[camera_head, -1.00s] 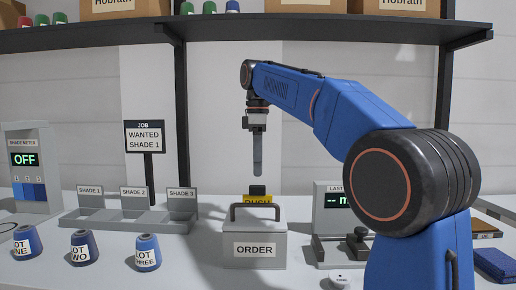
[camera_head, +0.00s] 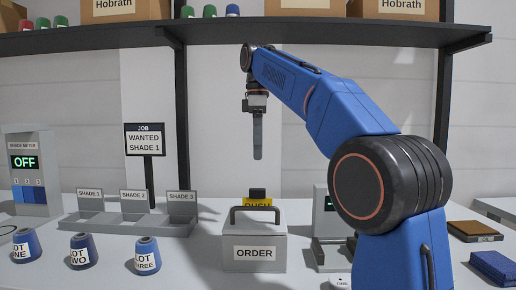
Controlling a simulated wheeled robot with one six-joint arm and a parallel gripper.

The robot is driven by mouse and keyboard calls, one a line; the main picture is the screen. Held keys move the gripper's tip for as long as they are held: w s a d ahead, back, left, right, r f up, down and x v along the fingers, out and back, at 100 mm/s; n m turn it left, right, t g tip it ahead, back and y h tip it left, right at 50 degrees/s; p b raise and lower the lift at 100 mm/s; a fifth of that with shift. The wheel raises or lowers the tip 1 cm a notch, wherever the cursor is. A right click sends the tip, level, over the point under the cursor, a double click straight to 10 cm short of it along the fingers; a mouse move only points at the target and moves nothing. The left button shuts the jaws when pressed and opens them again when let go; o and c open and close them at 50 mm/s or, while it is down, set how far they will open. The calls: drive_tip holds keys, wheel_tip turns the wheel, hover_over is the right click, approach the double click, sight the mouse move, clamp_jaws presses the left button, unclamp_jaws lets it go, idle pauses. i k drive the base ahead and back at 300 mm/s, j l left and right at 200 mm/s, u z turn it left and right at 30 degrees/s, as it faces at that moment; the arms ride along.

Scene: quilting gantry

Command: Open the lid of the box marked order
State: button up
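The grey box marked ORDER (camera_head: 255,254) stands on the table near the middle of the view. Its lid is down, with a dark bar handle (camera_head: 257,209) across the top. My gripper (camera_head: 258,155) hangs pointing down above the box, a clear gap over the handle and not touching it. The fingers are seen edge-on as one narrow grey shape, so I cannot tell whether they are open or shut. Nothing shows held in them.
A yellow-and-black object marked PUSH (camera_head: 258,194) is close behind the box. Cones of thread (camera_head: 146,255) and the shade tray (camera_head: 127,222) stand to the left. A partly hidden meter (camera_head: 322,215) is to the right. A JOB sign (camera_head: 144,140) stands behind.

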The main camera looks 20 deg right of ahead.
sight(240, 220)
drive_tip(key=k, duration=1)
